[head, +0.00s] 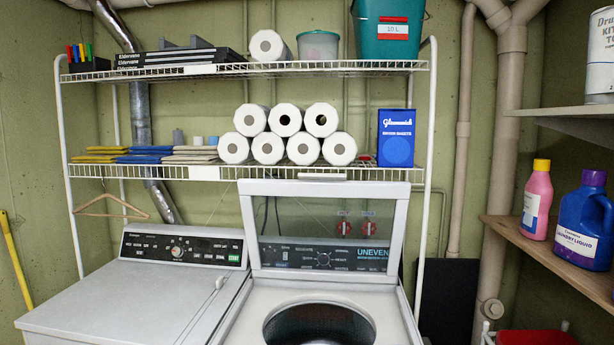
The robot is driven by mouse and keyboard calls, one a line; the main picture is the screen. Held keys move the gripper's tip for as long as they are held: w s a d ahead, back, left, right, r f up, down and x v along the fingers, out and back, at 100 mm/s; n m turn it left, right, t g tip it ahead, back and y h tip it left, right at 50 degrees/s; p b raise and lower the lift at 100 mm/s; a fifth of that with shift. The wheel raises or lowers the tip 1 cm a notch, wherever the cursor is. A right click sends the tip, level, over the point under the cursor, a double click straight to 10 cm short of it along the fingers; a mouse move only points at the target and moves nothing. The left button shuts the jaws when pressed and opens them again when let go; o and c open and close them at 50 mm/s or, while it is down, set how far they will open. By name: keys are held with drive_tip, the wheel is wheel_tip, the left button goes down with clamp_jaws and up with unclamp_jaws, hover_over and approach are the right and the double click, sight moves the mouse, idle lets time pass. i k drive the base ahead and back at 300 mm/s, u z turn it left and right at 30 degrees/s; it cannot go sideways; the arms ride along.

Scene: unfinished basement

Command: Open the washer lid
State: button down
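The washer (255,310) is a white top-loader at the bottom centre of the head view, its front cut off by the frame's lower edge. Its lid (325,188), a white frame around a clear window, stands upright at the back of the washer. The control panel (325,256) shows behind the lid's lower part. The round tub opening (320,325) is uncovered and dark inside. My gripper is not in view, and nothing is seen touching the lid.
A white dryer (130,300) stands close at the washer's left. A wire shelf rack (250,70) with paper rolls rises behind, its lower shelf just above the lid. At right, a wooden shelf (555,255) holds a pink bottle (537,200) and a blue detergent bottle (585,220).

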sight(317, 185)
drive_tip(key=u, duration=0.95)
drive_tip(key=i, duration=0.8)
drive_tip(key=z, duration=0.45)
drive_tip(key=i, duration=0.85)
drive_tip(key=z, duration=0.7)
